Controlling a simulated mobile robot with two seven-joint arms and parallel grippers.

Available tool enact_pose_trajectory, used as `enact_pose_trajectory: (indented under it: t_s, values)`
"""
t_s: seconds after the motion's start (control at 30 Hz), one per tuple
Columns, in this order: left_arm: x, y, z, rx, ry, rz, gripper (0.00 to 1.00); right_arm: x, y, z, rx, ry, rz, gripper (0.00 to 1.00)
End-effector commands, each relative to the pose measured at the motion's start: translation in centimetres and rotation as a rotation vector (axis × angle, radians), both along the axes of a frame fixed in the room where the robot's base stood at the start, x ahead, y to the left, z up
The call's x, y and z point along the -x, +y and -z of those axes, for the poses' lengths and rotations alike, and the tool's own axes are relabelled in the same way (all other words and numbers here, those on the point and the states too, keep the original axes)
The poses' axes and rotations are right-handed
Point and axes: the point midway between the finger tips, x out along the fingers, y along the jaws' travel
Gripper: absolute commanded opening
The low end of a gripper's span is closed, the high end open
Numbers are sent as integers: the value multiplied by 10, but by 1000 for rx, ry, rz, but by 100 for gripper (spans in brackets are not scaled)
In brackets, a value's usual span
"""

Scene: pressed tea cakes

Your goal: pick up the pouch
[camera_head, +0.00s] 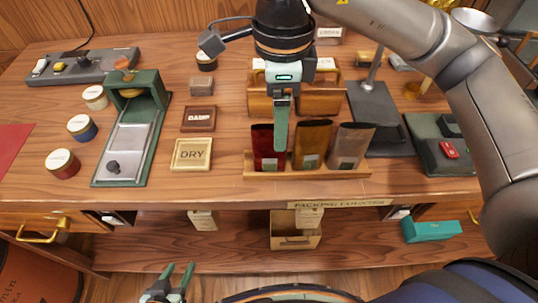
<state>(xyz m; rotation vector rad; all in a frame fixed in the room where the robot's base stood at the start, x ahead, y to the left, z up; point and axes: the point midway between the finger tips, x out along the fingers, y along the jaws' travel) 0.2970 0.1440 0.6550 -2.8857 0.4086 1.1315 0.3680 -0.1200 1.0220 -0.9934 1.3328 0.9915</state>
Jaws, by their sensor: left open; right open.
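Three pouches stand upright side by side in a wooden rack (315,174) at the counter's front edge: a dark red pouch (263,150), an orange-brown pouch (314,142) and a grey-brown pouch (350,146). Each has a small label low on its front. My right gripper (281,145) points down at the rack, its green finger seen edge-on over the right side of the red pouch. It is open; whether it touches that pouch I cannot tell. My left gripper (177,270) is open and empty, low at the bottom left, away from the pouches.
A DRY tile (192,155) and a DAMP tile (198,118) lie left of the rack. A green press-like device (133,135) and several round tins stand further left. A dark stand (374,112) is close on the right. A box (296,240) sits on the shelf below.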

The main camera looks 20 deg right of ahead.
Motion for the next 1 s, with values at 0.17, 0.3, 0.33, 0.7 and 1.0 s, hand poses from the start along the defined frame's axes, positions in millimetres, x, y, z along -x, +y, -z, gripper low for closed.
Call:
enact_pose_trajectory:
  t_s: [0.17,0.3,0.33,0.7,1.0]
  values:
    - [1,-3,1,3,2,5,50,0,0,23,1,1,1,72]
    - [0,-3,1,2,1,6,50,1,0,32,0,1,0,72]
    - [0,-2,1,2,1,5,50,1,0,35,-1,2,0,72]
    - [-2,1,0,-3,-3,0,50,3,1,78,0,1,0,72]
    - [-2,2,0,-5,-2,-1,50,2,2,78,-1,0,-1,61]
